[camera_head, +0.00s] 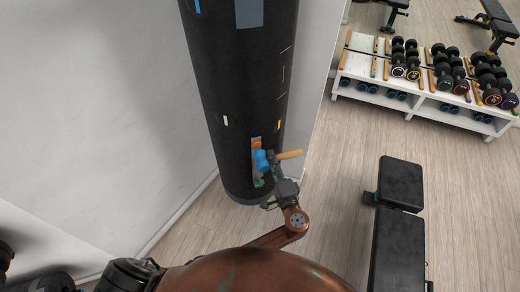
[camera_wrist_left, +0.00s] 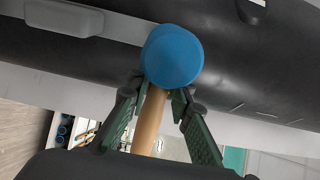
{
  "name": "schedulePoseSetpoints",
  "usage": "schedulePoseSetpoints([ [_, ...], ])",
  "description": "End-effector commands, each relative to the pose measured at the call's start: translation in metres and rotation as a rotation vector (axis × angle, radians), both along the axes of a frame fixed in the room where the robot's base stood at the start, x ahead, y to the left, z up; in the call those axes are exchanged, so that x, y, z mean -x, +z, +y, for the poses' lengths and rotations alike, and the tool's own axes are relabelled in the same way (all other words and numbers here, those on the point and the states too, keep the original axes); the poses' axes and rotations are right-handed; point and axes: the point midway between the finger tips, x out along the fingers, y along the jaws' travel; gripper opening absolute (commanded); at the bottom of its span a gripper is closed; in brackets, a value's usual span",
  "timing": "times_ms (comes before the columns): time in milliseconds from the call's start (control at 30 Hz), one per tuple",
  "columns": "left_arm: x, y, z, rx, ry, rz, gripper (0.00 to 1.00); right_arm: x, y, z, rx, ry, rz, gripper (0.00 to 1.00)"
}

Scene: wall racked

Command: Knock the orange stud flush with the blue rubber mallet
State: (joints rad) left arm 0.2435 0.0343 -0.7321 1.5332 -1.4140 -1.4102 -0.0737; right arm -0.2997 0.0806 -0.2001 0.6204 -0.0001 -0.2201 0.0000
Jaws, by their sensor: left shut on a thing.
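The orange stud (camera_head: 257,144) shows on a narrow grey plate (camera_head: 255,172) on the lower part of a tall black column. The blue rubber mallet has a blue head (camera_head: 261,159) and a tan wooden handle (camera_head: 290,154). The head is just below the stud in the head view; I cannot tell whether they touch. My left gripper (camera_head: 273,163) is shut on the handle close to the head. In the left wrist view the blue head (camera_wrist_left: 172,55) sits above the fingertips and the handle (camera_wrist_left: 148,122) runs down between them. The stud is not visible there. My right gripper is not in view.
The black column (camera_head: 240,90) stands by a pale wall (camera_head: 110,110). A black bench (camera_head: 400,220) stands on the wood floor to the right. A white rack (camera_head: 425,98) with several dumbbells is at the upper right. Floor between column and bench is clear.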

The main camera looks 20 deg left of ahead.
Motion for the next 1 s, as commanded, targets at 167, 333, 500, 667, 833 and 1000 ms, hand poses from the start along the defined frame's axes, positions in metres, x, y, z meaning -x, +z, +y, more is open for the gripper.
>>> schedulePoseSetpoints([
  [167,-0.002,0.001,0.001,-0.001,0.000,-0.003,0.00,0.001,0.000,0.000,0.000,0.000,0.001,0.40],
  [333,-0.025,0.000,0.016,-0.002,0.001,-0.002,0.00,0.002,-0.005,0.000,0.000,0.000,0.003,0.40],
  [500,-0.028,0.001,0.017,0.000,-0.001,-0.001,0.00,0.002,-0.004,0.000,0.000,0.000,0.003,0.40],
  [667,-0.020,0.001,0.012,0.000,-0.002,-0.001,0.00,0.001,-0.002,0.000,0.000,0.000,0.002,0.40],
  [833,-0.012,0.001,0.007,0.000,0.000,-0.001,0.00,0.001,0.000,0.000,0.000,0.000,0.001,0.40],
  [1000,-0.012,0.001,0.007,0.000,0.000,-0.002,0.00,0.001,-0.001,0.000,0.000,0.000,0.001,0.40],
])
